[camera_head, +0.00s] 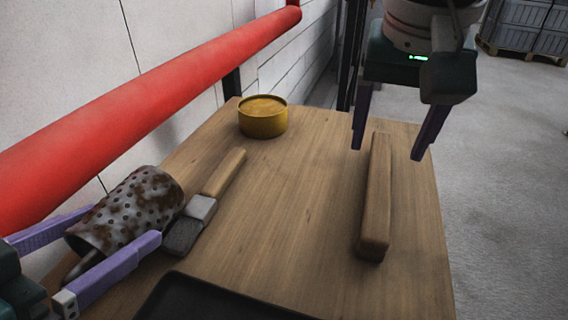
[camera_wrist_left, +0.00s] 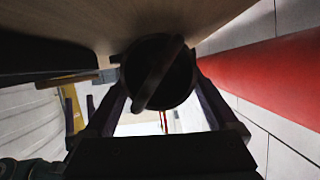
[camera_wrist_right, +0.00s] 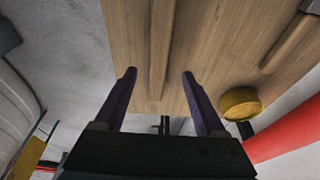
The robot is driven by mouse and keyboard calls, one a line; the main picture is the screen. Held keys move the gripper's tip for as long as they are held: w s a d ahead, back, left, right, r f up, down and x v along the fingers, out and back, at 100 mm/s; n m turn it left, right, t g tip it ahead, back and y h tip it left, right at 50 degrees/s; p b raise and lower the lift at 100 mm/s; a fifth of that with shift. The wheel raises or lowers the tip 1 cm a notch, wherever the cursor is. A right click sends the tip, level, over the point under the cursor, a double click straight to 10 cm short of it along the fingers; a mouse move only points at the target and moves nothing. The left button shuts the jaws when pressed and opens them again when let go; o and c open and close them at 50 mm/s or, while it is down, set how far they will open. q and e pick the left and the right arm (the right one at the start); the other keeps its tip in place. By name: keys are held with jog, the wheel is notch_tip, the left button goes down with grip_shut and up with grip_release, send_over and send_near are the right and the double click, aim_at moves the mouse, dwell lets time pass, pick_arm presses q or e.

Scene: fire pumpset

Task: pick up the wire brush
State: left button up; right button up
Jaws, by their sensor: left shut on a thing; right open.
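A long wooden bar (camera_head: 375,205), which looks like the wire brush, lies lengthwise on the right of the wooden table. No bristles can be made out. My right gripper (camera_head: 387,153) is open and empty above its far end, one finger on each side. The bar also runs between the fingers in the right wrist view (camera_wrist_right: 160,45). My left gripper (camera_head: 125,225) is shut on a rusty perforated cylinder (camera_head: 133,207) at the table's left. The left wrist view shows its dark round end with a bar across it (camera_wrist_left: 180,85).
A wooden-handled tool with a grey head (camera_head: 190,228) lies beside the cylinder. A yellow tin (camera_head: 262,119) stands at the back. A black tray (camera_head: 215,300) is at the front. A red pipe (camera_head: 150,105) runs along the left wall. The table's middle (camera_head: 290,210) is clear.

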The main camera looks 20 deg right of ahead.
aim_at(380, 173)
jog(key=x, duration=0.7)
jog(key=shift+s+f, duration=0.1)
jog(key=shift+s, duration=0.2)
jog(key=shift+c, duration=0.2)
grip_shut()
